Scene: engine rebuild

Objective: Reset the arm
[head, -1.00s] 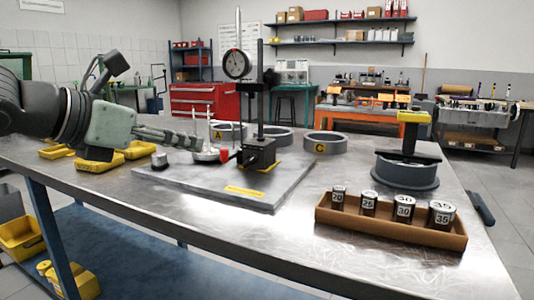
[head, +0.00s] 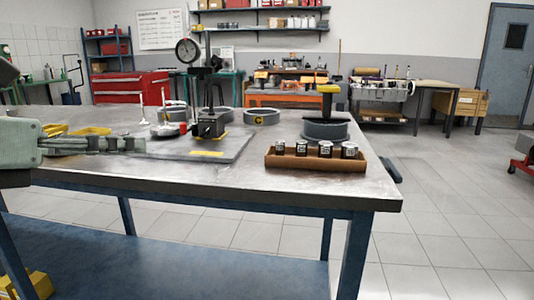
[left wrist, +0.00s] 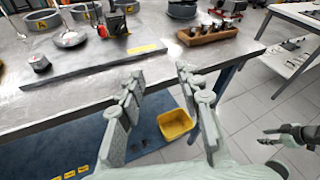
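My left gripper (head: 130,145) comes in from the left in the head view, seen side-on at the left part of the bench. In the left wrist view the left gripper (left wrist: 158,75) has its two fingers apart with nothing between them, pointing toward the bench front edge. A small arm end with dark fingers, which looks like my right gripper (left wrist: 283,134), shows at the right of the left wrist view beyond the bench. The right gripper is not in the head view.
The metal bench (head: 300,185) carries a plate (head: 215,152) with a dial gauge stand (head: 208,122), rings (head: 262,117), a black press-like piece (head: 325,128) and a wooden tray (head: 316,164) of labelled cylinders. A yellow bin (left wrist: 175,124) is below. Open floor (head: 450,220) lies right.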

